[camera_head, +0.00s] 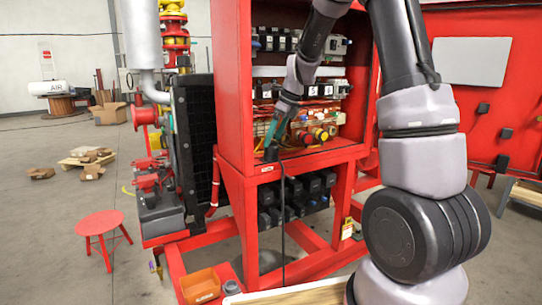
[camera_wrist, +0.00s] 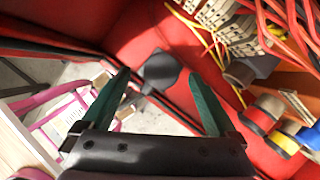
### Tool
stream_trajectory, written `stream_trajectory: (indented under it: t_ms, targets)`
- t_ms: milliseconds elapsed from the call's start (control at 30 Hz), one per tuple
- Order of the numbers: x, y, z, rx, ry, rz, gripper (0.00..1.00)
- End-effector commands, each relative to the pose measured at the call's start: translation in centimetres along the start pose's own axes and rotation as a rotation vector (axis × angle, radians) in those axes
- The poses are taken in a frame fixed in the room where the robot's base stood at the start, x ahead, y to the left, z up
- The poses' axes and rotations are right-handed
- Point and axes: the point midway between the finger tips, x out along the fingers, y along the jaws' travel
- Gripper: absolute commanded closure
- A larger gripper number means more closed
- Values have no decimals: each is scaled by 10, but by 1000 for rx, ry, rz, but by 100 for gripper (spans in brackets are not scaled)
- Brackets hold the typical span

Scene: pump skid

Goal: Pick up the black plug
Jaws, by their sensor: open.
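In the head view my gripper (camera_head: 272,142) points down at the front left of the open red cabinet. A small dark shape there, likely the plug (camera_head: 271,154), sits just under the fingertips, with a black cable hanging below.
The red cabinet (camera_head: 232,90) has a side wall close left of my gripper. Coloured round connectors (camera_head: 320,135) and wiring lie to the right. Black sockets (camera_head: 300,190) fill the rack below. An orange bin (camera_head: 200,286) and a red stool (camera_head: 100,224) stand lower left.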

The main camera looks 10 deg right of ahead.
Motion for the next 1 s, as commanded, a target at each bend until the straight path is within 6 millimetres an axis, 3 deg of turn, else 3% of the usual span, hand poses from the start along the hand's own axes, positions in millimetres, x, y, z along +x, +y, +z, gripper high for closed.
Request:
stream_trajectory:
  t_ms: [200, 500, 567, 700, 767, 1000]
  targets:
    - [32, -2, -1, 0, 2, 3, 6]
    - [37, -2, -1, 0, 1, 0, 6]
    - [36, -2, -1, 0, 1, 0, 25]
    - [36, -2, -1, 0, 1, 0, 79]
    - [36, -2, -1, 0, 1, 0, 100]
    - [35, -3, 0, -1, 0, 0, 100]
